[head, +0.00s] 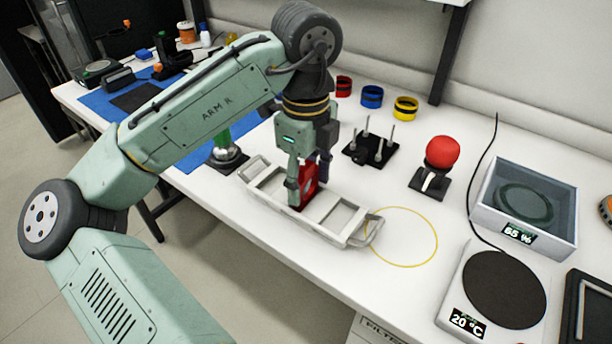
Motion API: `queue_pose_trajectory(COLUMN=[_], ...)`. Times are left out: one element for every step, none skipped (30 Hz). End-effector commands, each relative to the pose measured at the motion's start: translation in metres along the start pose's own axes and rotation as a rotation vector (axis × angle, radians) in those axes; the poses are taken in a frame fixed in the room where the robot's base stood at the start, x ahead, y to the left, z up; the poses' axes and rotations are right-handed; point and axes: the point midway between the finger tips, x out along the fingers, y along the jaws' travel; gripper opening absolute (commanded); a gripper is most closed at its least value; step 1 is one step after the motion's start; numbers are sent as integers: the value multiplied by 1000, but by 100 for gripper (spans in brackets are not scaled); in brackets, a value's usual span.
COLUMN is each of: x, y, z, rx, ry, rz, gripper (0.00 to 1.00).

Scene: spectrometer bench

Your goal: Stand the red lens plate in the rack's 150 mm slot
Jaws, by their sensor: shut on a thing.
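The red lens plate (308,186) stands upright, its dark lens partly visible, between the fingers of my gripper (306,178). My gripper points down and is shut on the plate. The white rack (330,232) lies below on the bench, a long frame with openings and a handle at each end. The plate's lower edge is at the rack's middle part. I cannot tell whether it sits in a slot or is just above it. No slot markings can be read from here.
A yellow ring outline (436,243) lies right of the rack. Behind are a black post stand (368,150), a red ball on a base (442,152) and coloured rings (372,97). A glass-lidded box (550,235) and a round hotplate (500,290) stand at the right.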

Motion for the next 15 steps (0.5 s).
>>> queue_pose_trajectory(x=[0, 0, 0, 0, 0, 0, 0, 0, 1, 1, 2, 2, 3, 3, 4], y=[0, 0, 0, 0, 0, 0, 0, 0, 0, 0, 0, 0, 0, 0, 0], z=[0, 0, 0, 0, 0, 0, 0, 0, 0, 0, 0, 0, 0, 0, 0], rx=[0, 0, 0, 0, 0, 0, 0, 0, 0, 0, 0, 1, 1, 1, 1], ry=[0, 0, 0, 0, 0, 0, 0, 1, 1, 1, 1, 2, 2, 2, 2], rz=[0, 0, 0, 0, 0, 0, 0, 0, 0, 0, 0, 0, 0, 0, 0], gripper=[20, 20, 20, 20, 20, 20, 20, 20, 20, 20, 20, 20, 20, 20, 20])
